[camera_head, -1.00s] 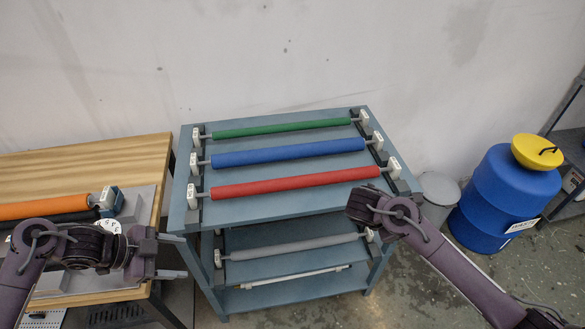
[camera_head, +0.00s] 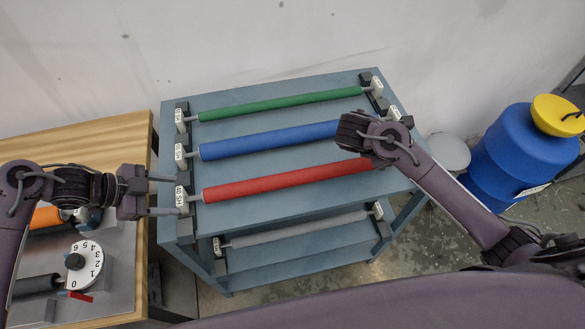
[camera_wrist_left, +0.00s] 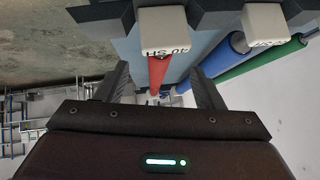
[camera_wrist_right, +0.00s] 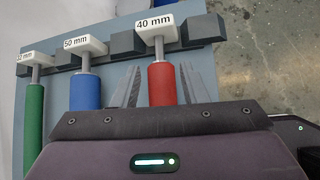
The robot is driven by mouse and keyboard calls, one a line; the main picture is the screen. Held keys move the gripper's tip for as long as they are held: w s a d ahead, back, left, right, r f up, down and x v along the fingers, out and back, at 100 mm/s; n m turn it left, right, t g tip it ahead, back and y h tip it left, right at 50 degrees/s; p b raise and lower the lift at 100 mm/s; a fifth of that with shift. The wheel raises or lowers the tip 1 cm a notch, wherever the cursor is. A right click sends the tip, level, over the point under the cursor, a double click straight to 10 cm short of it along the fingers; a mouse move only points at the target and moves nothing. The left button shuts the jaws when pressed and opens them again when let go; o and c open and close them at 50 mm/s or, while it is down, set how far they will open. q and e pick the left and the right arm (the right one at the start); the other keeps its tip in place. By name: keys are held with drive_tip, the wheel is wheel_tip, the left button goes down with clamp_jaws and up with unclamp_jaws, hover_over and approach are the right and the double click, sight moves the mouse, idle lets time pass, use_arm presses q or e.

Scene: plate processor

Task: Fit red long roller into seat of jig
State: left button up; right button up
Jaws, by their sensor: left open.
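The red long roller (camera_head: 285,181) lies across the top of the blue-grey rack, its ends on white end blocks. The left block (camera_head: 181,199) is labelled 40 SH; the right one (camera_wrist_right: 156,23) is labelled 40 mm. My left gripper (camera_head: 178,195) is open, its fingers on either side of the left block; in the left wrist view the block (camera_wrist_left: 164,30) shows just past the fingertips. My right gripper (camera_wrist_right: 160,82) looks open, with the red roller's right end between its fingers. Contact cannot be told. In the head view my right arm hides that end. No jig seat is clearly identifiable.
Blue (camera_head: 270,139) and green (camera_head: 280,103) rollers lie behind the red one. A grey roller (camera_head: 300,229) is on the lower shelf. At left, a wooden table (camera_head: 100,140) carries a grey fixture with a dial (camera_head: 85,264). A blue barrel (camera_head: 520,155) stands at right.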

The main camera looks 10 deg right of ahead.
sight(199, 197)
use_arm(q)
drive_tip(key=shift+s, duration=0.1)
use_arm(e)
drive_tip(key=shift+s, duration=0.1)
use_arm(q)
drive_tip(key=shift+d+f, duration=0.25)
drive_tip(key=shift+f, duration=0.05)
use_arm(e)
drive_tip(key=shift+d+f, duration=0.25)
drive_tip(key=shift+f, duration=0.05)
use_arm(q)
drive_tip(key=x, duration=0.6)
drive_tip(key=shift+w+d+f, duration=0.15)
drive_tip(key=shift+w+d, duration=0.1)
drive_tip(key=shift+d, duration=0.05)
use_arm(e)
drive_tip(key=x, duration=0.6)
drive_tip(key=shift+w+d+f, duration=0.15)
drive_tip(key=shift+w+d, duration=0.1)
use_arm(q)
drive_tip(key=shift+d+f, duration=0.15)
drive_tip(key=shift+f, duration=0.1)
use_arm(e)
drive_tip(key=shift+d+f, duration=0.15)
drive_tip(key=shift+f, duration=0.05)
use_arm(q)
drive_tip(key=shift+c, duration=0.3)
use_arm(e)
drive_tip(key=shift+c, duration=0.3)
